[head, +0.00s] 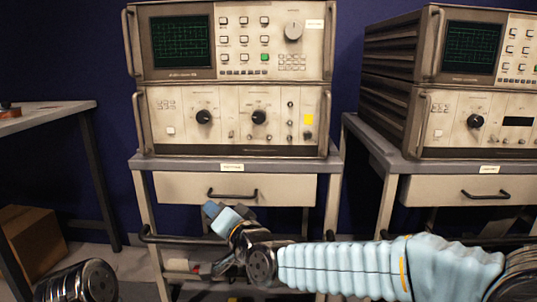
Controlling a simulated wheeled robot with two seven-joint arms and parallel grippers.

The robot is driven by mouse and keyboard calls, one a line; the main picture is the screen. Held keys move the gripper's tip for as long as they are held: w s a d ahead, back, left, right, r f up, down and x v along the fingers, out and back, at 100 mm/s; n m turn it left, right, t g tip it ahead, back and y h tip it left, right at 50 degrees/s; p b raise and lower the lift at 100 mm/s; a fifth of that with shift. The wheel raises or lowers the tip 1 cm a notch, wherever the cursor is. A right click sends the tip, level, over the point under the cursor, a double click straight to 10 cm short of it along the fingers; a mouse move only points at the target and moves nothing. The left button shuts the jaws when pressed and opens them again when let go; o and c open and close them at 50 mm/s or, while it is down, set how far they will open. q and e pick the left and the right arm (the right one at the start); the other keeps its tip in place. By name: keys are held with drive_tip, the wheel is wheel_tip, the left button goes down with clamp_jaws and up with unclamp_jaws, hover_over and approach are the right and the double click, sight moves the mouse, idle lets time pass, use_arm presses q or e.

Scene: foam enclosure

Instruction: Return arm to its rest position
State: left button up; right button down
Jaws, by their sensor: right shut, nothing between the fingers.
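My right arm comes in from the lower right in a pale blue padded sleeve. It reaches left across the front of the middle cart, below the closed drawer. My right gripper (215,211) is at its far end, in front of the drawer's lower left part and left of the drawer handle. It is shut and empty. The handle (232,194) shows just above and behind it. My left gripper is out of view; only a dark metal part, probably of my left arm, shows at the lower left corner.
The middle cart (165,163) bears two stacked instruments, the upper (230,72) with a green-lit screen. A similar cart (385,153) with instruments (480,90) stands at the right. A table (50,118) and a cardboard box (35,240) are at the left. Floor shows between them.

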drive_tip(key=s+d+f+g+h+p, duration=0.15)
drive_tip(key=d+f, duration=0.35)
drive_tip(key=f, duration=0.6)
drive_tip(key=d+f+g+h+p, duration=0.1)
drive_tip(key=d+f+g+h, duration=0.2)
drive_tip(key=f, duration=0.7)
drive_tip(key=s+d+f+g+h+p, duration=0.1)
drive_tip(key=d+f+g, duration=0.1)
drive_tip(key=d+f, duration=0.65)
drive_tip(key=s+d+f+g+p, duration=0.1)
drive_tip(key=s+d+f+g, duration=0.2)
drive_tip(key=s+f, duration=0.5)
drive_tip(key=s+d+f+n+g+h+p, duration=0.1)
drive_tip(key=s+d+f+g, duration=0.2)
drive_tip(key=s+f, duration=0.5)
drive_tip(key=s, duration=0.3)
drive_tip(key=shift+d+f, duration=0.15)
drive_tip(key=shift+f, duration=0.15)
